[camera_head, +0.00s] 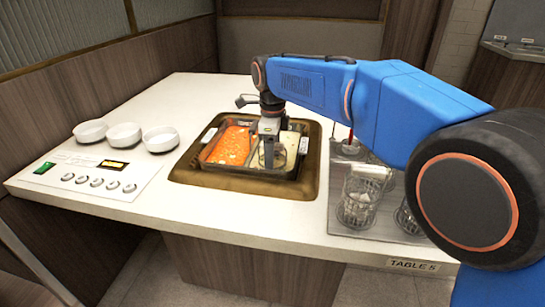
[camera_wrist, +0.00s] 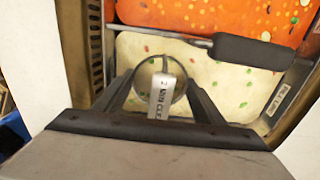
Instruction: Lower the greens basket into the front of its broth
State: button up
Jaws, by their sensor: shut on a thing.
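My gripper (camera_head: 268,138) points down over the pale half of the sunken pot. It is shut on the upright handle of a wire basket (camera_head: 279,157). In the wrist view the handle's pale tag (camera_wrist: 162,96) stands between the fingers of my gripper (camera_wrist: 158,98), with lettering that seems to read "2 MIN CLE…". The basket's round rim (camera_wrist: 140,72) shows around the handle, over the pale broth (camera_wrist: 205,75). I cannot tell how deep the basket sits, and its contents are not clear. The orange-red broth (camera_head: 230,147) fills the other half.
A black-handled utensil (camera_wrist: 255,51) lies across the divider between the broths. More wire baskets (camera_head: 357,208) stand on a grey tray (camera_head: 340,239) at the right. Three white bowls (camera_head: 124,135) stand at the left behind a control panel (camera_head: 92,181). The counter's front is clear.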

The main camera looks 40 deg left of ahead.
jog(key=shift+f, duration=0.1)
jog(key=o, duration=1.5)
jog(key=shift+o, duration=0.6)
jog(key=shift+r, duration=5.55)
jog(key=shift+w, duration=0.1)
